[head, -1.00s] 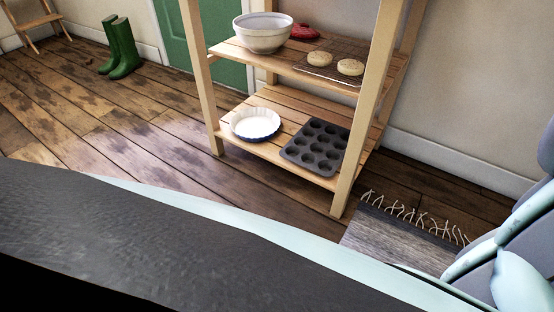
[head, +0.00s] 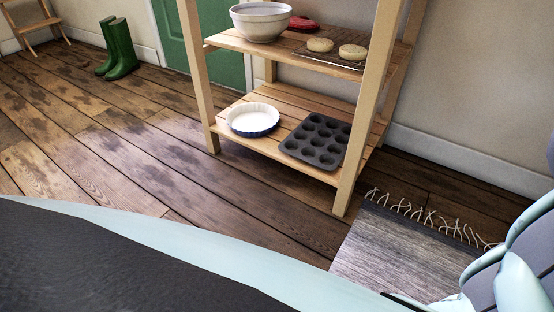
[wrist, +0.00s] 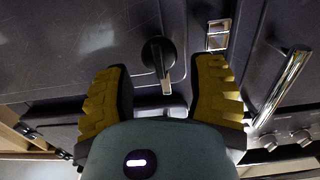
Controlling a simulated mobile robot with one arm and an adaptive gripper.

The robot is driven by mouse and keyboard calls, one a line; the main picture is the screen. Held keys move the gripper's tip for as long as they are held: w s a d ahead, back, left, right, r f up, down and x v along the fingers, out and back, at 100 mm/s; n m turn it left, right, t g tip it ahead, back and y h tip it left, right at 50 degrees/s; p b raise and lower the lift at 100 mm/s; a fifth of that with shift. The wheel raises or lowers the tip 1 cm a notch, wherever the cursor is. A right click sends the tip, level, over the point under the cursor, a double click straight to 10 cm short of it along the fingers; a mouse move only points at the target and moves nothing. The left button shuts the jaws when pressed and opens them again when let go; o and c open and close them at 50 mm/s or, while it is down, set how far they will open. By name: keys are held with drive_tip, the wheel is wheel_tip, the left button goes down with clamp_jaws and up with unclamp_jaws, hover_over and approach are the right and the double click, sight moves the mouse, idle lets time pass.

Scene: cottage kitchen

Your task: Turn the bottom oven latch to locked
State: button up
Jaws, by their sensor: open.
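The latch (wrist: 160,58) shows in the wrist view as a dark round knob with a short bright-tipped lever pointing down in the picture. It is on a dark oven front (wrist: 70,50). My gripper (wrist: 163,72) is open, with one yellow-padded finger to the left of the latch and the other to the right. The latch lies between the fingertips, with a visible gap on each side; contact cannot be made out. A small metal bracket (wrist: 217,35) sits to the right of the latch. The head view shows neither the oven nor my gripper.
A chrome bar handle (wrist: 287,85) stands close to the right finger, with small knobs (wrist: 300,137) below it. In the head view, a wooden shelf (head: 210,142) holds a bowl (head: 262,22) and a muffin tin (head: 317,140).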

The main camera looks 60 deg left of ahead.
drive_tip(key=b+x, duration=0.1)
drive_tip(key=x, duration=0.3)
drive_tip(key=shift+o, duration=0.3)
clamp_jaws()
idle(0.3)
